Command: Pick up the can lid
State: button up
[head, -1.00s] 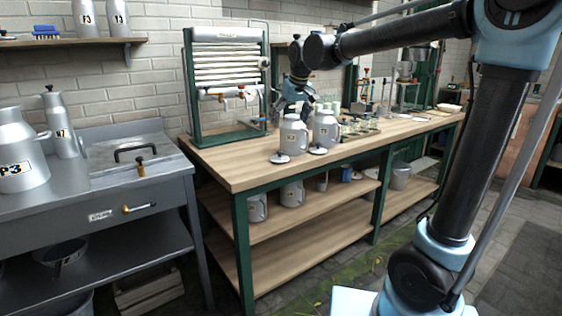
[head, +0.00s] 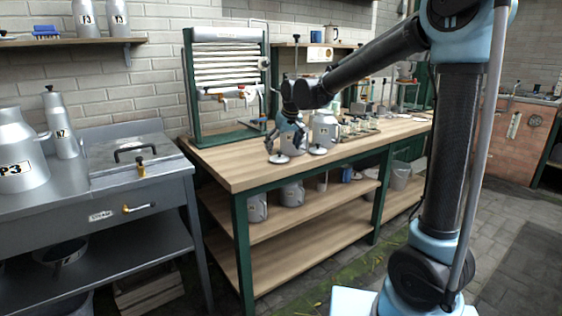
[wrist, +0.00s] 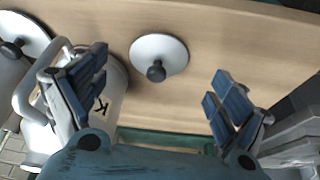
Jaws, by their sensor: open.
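A round white can lid (head: 278,158) with a dark knob lies on the wooden workbench (head: 235,172), near its front edge. In the wrist view, this lid (wrist: 165,46) appears between and slightly beyond my fingers.
A green-framed rack (head: 188,90) stands at the bench's back left. Small items (head: 362,127) stand farther right. The bench's left front is clear. A metal counter (head: 110,190) stands at left.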

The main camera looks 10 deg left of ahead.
aim_at(281, 158)
jog(key=shift+x, duration=2.35)
jog(key=shift+d, duration=0.1)
jog(key=c, duration=1.2)
